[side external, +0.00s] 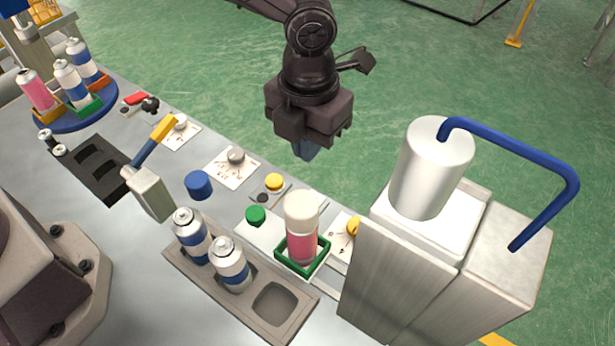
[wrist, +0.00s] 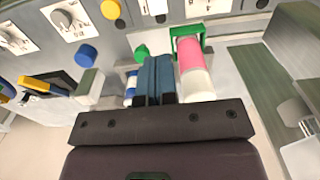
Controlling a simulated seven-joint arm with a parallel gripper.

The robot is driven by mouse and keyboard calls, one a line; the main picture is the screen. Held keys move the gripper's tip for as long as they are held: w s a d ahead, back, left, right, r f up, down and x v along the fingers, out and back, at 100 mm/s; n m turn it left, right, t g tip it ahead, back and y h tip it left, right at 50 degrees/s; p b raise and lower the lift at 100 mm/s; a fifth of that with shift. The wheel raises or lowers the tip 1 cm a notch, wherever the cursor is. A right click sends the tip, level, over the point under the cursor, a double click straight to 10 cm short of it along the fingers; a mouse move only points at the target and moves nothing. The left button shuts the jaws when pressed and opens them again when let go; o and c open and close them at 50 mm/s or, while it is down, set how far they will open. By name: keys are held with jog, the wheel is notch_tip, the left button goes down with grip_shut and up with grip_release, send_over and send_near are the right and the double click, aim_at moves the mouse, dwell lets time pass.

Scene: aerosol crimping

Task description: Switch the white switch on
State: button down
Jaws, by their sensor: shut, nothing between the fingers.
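No part is clearly marked as the white switch. One pale rotary knob (side external: 236,156) sits on a white marked plate in the middle of the bench; it also shows at the upper left of the wrist view (wrist: 66,18). A second pale knob (side external: 180,121) sits on a similar plate farther left, and shows at the wrist view's left edge (wrist: 8,38). Their exact settings are too small to read. My gripper (side external: 306,152) is shut and empty, above the bench's far side and apart from both knobs. Its closed blue-grey fingers (wrist: 155,80) show in the wrist view.
A pink can with a white top (side external: 301,225) stands in a green holder. Blue (side external: 199,185), green (side external: 256,215) and yellow (side external: 274,181) buttons are nearby. Two cans stand in a grey tray (side external: 292,320). A tall metal machine (side external: 430,235) with a blue pipe blocks the right.

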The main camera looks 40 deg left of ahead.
notch_tip(320, 180, down, 14)
jog(key=shift+s+r, duration=0.1)
dwell(0.5)
